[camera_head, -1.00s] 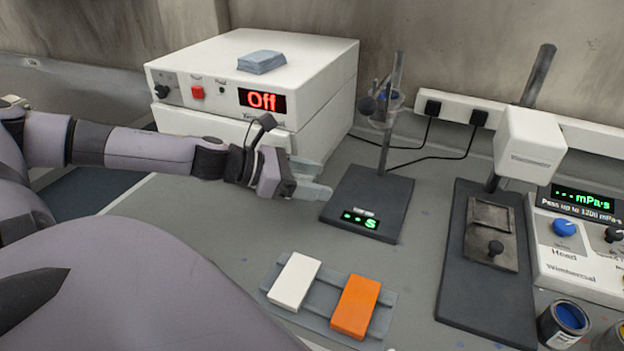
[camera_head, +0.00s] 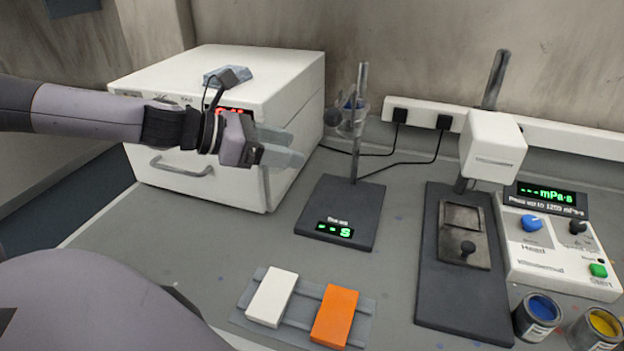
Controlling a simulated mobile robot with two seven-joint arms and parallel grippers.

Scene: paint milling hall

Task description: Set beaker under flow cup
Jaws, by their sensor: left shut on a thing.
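My left gripper (camera_head: 280,147) is in front of the white cabinet's right side, left of the flow cup stand and above the bench. It is shut on a clear, pale thing, most likely the beaker, whose outline is hard to make out between the translucent fingers. The flow cup (camera_head: 352,104) sits in a ring on the upright rod of a stand. The stand's dark base (camera_head: 325,205) lies on the bench and carries a green timer display. The base under the cup looks bare. My right gripper is not in view.
A white cabinet (camera_head: 220,70) with a blue cloth (camera_head: 226,78) on top stands at the left. A viscometer (camera_head: 492,145), its control box (camera_head: 560,250) and paint cans (camera_head: 537,316) are at the right. A rack holds a white block (camera_head: 271,297) and an orange block (camera_head: 334,316) in front.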

